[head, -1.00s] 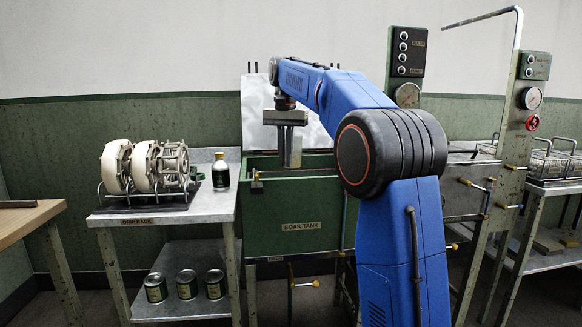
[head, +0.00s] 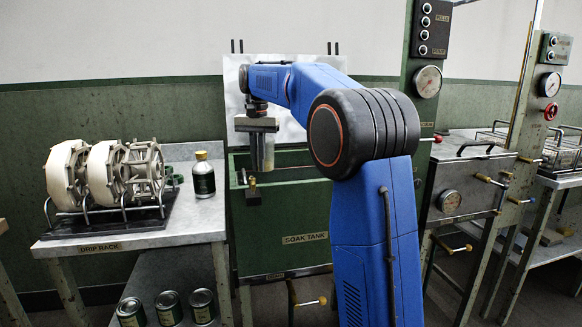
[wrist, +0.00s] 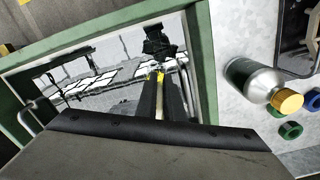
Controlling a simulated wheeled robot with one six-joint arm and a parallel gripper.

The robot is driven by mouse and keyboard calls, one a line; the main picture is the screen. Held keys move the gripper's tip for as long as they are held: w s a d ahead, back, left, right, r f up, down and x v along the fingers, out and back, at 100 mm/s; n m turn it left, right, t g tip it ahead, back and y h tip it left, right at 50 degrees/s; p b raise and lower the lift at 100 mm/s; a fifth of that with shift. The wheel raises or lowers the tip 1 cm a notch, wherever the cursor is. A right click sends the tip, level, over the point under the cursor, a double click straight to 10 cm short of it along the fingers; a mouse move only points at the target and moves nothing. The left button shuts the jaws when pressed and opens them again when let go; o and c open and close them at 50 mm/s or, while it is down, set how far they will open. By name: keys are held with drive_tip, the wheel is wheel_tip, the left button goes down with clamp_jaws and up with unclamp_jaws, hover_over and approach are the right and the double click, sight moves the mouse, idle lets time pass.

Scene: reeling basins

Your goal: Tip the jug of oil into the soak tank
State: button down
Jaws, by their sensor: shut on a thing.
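The green soak tank (head: 290,218) stands open in the middle of the head view, its lid raised behind it. Liquid (wrist: 110,55) with strong reflections shows inside it in the wrist view. My gripper (head: 262,160) is over the left part of the tank opening, pointing down; it also shows in the wrist view (wrist: 160,95). It is shut on a slim pale thing (wrist: 160,107) with a yellow end, mostly hidden between the fingers. I cannot tell what it is. A gold-capped bottle (head: 203,178) stands upright left of the tank; no other jug-like vessel shows.
The drip rack (head: 108,220) with pale reels (head: 70,175) is on the left bench. Several tins (head: 168,308) stand on its lower shelf. A metal basin (head: 465,195) and green posts with gauges stand close on the right. Green and blue rings (wrist: 290,130) lie near the bottle.

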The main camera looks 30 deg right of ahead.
sight(273, 155)
wheel_tip(273, 155, down, 7)
drive_tip(key=shift+f, duration=0.2)
drive_tip(key=shift+r, duration=0.1)
drive_tip(key=s+d+r+t+y, duration=0.1)
drive_tip(key=r+t+y, duration=0.1)
drive_tip(key=y, duration=0.1)
drive_tip(key=d+r+t+y, duration=0.1)
drive_tip(key=r+t+y, duration=0.1)
drive_tip(key=t+y, duration=0.1)
drive_tip(key=s+d+r+t+y, duration=0.1)
drive_tip(key=r+t+y, duration=0.1)
drive_tip(key=t+y, duration=0.1)
drive_tip(key=shift+s, duration=0.35)
drive_tip(key=shift+r+t+y+p, duration=0.4)
drive_tip(key=shift+r+y, duration=0.4)
drive_tip(key=shift+r, duration=0.2)
drive_tip(key=shift+d+r, duration=0.1)
drive_tip(key=shift+r, duration=0.15)
drive_tip(key=shift+s+d+r+t+y, duration=0.2)
drive_tip(key=shift+r+t+y, duration=0.3)
drive_tip(key=shift+t+y, duration=0.25)
